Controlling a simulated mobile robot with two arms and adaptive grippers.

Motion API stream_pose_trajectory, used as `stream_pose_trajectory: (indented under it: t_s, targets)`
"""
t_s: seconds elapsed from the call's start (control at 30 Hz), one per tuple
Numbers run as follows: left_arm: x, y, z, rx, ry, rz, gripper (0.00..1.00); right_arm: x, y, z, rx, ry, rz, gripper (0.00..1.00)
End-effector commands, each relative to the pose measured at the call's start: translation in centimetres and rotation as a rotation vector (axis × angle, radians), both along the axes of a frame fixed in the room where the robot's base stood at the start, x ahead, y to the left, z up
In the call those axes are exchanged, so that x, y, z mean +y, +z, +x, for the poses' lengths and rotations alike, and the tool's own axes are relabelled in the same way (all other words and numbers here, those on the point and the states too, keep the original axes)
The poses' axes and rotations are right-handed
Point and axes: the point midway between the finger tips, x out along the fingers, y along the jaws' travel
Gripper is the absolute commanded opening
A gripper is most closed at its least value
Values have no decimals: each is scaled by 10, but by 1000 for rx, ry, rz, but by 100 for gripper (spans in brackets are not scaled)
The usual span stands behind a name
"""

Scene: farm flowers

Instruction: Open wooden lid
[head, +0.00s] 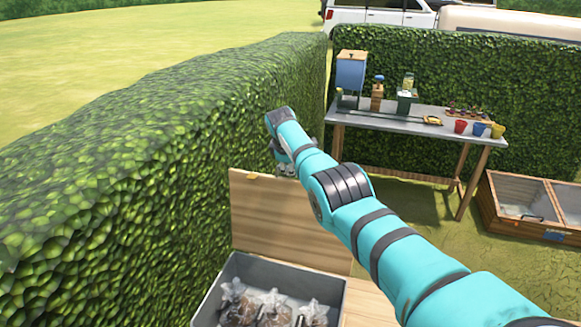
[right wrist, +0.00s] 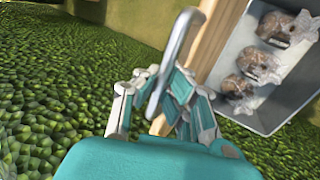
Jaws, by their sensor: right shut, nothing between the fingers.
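The wooden lid (head: 285,225) stands raised, roughly upright, behind the open grey box (head: 245,262). Its edge shows in the right wrist view (right wrist: 217,40). A bent metal handle (right wrist: 178,50) passes in front of the fingers there; I cannot tell whether they touch it. My right gripper (head: 287,166) is shut and empty at the lid's top edge, partly hidden by its own arm. It also shows in the right wrist view (right wrist: 160,88). My left gripper is not in view.
Several clear bags with brown contents (head: 272,310) lie in the box. A tall hedge (head: 130,170) runs close along the left. A work table (head: 415,115) with pots and tools stands at the back right. A wooden planter frame (head: 520,225) is at the far right.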

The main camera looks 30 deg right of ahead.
Motion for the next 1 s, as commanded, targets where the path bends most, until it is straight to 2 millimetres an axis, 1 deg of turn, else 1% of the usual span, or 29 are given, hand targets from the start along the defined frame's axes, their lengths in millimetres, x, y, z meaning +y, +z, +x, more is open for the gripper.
stream_pose_trajectory:
  t_s: [0.03,0.2,0.27,0.47,0.5,0.8,1.0]
  targets:
    - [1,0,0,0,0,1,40,0,6,3,-12,3,-3,0]
    - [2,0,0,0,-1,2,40,0,7,3,-13,4,-3,0]
    - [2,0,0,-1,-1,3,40,0,7,3,-14,4,-4,6]
    - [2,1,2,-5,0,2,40,0,4,2,-9,2,-3,33]
    - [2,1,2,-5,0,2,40,0,4,2,-8,2,-2,34]
    - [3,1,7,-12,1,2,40,0,3,1,-4,0,-2,34]
    - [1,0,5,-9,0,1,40,4,14,-1,-7,1,-2,34]
